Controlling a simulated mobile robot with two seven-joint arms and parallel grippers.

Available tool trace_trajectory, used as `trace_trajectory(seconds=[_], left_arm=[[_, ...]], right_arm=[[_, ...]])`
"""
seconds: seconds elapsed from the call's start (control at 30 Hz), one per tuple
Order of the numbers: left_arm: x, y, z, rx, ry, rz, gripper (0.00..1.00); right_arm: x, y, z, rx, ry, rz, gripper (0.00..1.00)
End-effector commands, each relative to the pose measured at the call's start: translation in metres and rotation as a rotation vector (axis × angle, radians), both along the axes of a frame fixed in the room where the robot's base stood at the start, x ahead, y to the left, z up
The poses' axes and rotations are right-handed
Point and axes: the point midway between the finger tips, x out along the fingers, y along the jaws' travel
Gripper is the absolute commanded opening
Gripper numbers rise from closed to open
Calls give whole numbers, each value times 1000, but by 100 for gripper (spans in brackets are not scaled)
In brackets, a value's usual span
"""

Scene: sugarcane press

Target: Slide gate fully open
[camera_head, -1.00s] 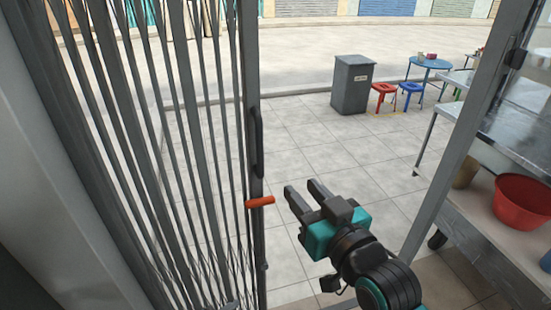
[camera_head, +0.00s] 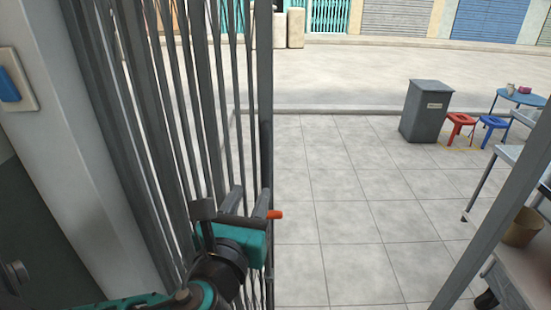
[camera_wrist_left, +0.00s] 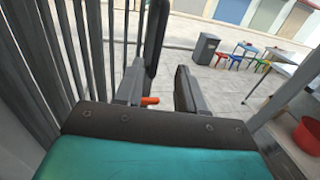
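The grey folding gate (camera_head: 182,110) stands bunched at the left of the head view, its upright slats close together. An orange lever (camera_head: 275,214) sticks out to the right from its leading edge post (camera_head: 266,120). My left gripper (camera_head: 249,196) is at this post, next to the lever, its fingers pointing away from me. In the left wrist view its fingers (camera_wrist_left: 160,88) are spread, with the orange lever (camera_wrist_left: 150,100) showing between them. A dark pull handle (camera_wrist_left: 156,38) shows on the post there. Whether the fingers touch the gate cannot be told. My right gripper is not in view.
A wide tiled floor (camera_head: 350,220) is clear right of the gate. A grey bin (camera_head: 427,110), red stool (camera_head: 461,120) and blue stool (camera_head: 491,122) stand farther back. A grey door post (camera_head: 500,220) and a metal cart (camera_head: 525,270) are at right. A blue switch (camera_head: 8,86) is on the left wall.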

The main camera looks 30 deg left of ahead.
Motion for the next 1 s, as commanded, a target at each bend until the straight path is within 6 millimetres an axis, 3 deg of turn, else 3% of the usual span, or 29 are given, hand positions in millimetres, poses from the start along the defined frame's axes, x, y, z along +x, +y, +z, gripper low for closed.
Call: trace_trajectory(seconds=[0.17, 0.47, 0.83, 1.0], left_arm=[[11, 4, -2, 12, -5, 3, 39], [50, 19, -4, 9, -8, 3, 39], [73, 27, -4, 7, -6, 1, 39], [101, 38, 1, 9, 0, 4, 39]], right_arm=[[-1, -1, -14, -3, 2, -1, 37], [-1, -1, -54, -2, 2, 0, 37], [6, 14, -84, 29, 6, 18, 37], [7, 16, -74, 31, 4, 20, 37]])
